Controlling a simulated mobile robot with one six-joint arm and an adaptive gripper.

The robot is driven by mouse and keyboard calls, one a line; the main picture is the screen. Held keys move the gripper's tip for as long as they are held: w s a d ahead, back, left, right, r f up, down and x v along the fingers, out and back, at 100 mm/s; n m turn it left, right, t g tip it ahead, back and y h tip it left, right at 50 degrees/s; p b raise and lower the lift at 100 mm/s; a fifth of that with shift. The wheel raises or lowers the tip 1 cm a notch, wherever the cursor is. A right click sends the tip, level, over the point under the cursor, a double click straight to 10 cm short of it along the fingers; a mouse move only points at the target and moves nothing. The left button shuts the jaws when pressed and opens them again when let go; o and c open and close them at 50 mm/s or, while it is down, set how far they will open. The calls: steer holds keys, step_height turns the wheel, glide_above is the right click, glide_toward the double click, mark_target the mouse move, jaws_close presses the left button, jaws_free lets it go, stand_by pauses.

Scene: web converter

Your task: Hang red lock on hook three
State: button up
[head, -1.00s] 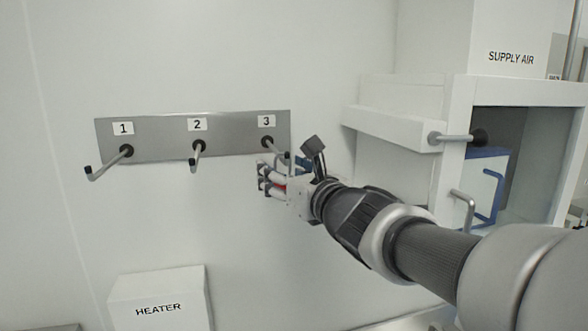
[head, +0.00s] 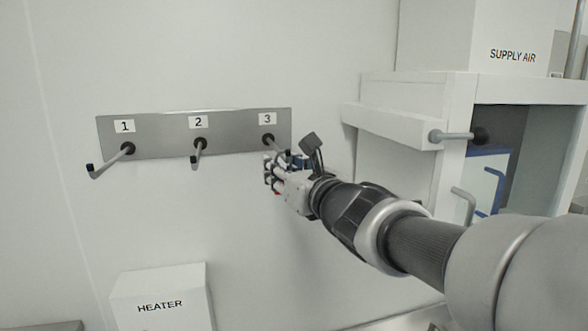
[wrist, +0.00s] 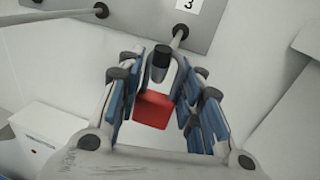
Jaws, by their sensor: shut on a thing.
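The red lock (wrist: 153,110) is between the blue-padded fingers of my gripper (wrist: 160,102), which is shut on it. In the head view my gripper (head: 273,173) is just below and in front of hook three (head: 274,145), and only a speck of red shows at its lower edge. In the wrist view the black tip of hook three (wrist: 161,57) stands just above the red body, at the lock's pale shackle. I cannot tell whether the shackle is around the hook or only beside it. The fingers hide part of the lock.
A grey plate (head: 160,151) on the white wall carries hook one (head: 107,164) and hook two (head: 197,153), both bare. A heater box (head: 160,298) is below. A white cabinet (head: 400,125) with handles stands right of the hooks.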

steer(key=shift+c, duration=1.4)
steer(key=shift+b, duration=0.45)
steer(key=o, duration=0.8)
steer(key=shift+c, duration=0.2)
steer(key=o, duration=0.6)
steer(key=shift+c, duration=0.2)
steer(key=shift+s, duration=0.1)
